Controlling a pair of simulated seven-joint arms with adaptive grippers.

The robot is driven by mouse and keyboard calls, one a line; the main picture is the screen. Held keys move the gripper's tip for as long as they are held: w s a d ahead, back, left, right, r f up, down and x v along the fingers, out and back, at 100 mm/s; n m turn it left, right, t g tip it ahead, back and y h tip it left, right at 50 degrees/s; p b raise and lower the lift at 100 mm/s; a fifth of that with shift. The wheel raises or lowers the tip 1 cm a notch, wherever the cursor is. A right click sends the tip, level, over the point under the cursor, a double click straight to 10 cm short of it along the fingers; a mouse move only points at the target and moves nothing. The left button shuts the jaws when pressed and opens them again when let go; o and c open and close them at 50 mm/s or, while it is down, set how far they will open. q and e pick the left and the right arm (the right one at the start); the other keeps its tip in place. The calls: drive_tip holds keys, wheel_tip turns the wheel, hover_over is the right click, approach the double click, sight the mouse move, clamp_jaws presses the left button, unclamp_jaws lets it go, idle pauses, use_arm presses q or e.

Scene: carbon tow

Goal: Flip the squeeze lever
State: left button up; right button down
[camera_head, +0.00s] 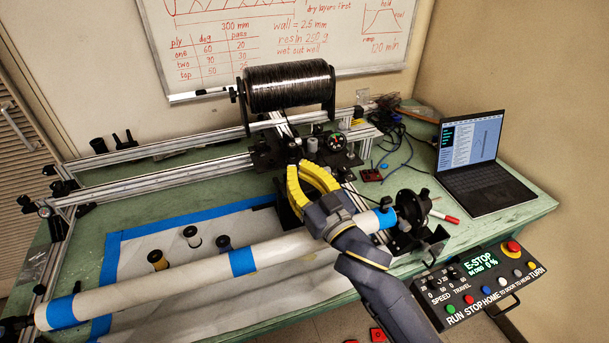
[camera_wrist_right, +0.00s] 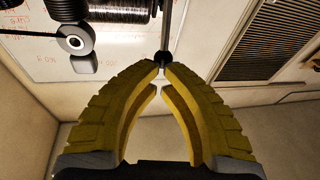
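My right gripper (camera_head: 299,167) has yellow ribbed fingers and reaches in over the white tube to the black carriage unit (camera_head: 268,156) on the rail. In the right wrist view the two fingertips (camera_wrist_right: 161,69) come close together at a dark round knob (camera_wrist_right: 163,58) on the end of a thin grey rod, which looks like the squeeze lever (camera_wrist_right: 167,25). The tips sit on either side of the knob and appear to touch it. In the head view the lever is hidden or too small to make out by the fingers. My left gripper is not in view.
A black tow spool (camera_head: 290,86) stands above the carriage. A white tube with blue tape (camera_head: 242,262) lies across the front, below my right arm. A laptop (camera_head: 478,165) is at the right, and a control panel (camera_head: 480,290) is at the front right. Small spools stand on the white sheet.

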drive_tip(key=shift+d+r+x, duration=0.1)
drive_tip(key=shift+d+x, duration=0.05)
drive_tip(key=shift+x, duration=0.7)
drive_tip(key=shift+d+r+x, duration=0.1)
drive_tip(key=shift+d+x, duration=0.05)
drive_tip(key=shift+x, duration=0.7)
drive_tip(key=shift+w+r, duration=0.1)
drive_tip(key=shift+w, duration=0.1)
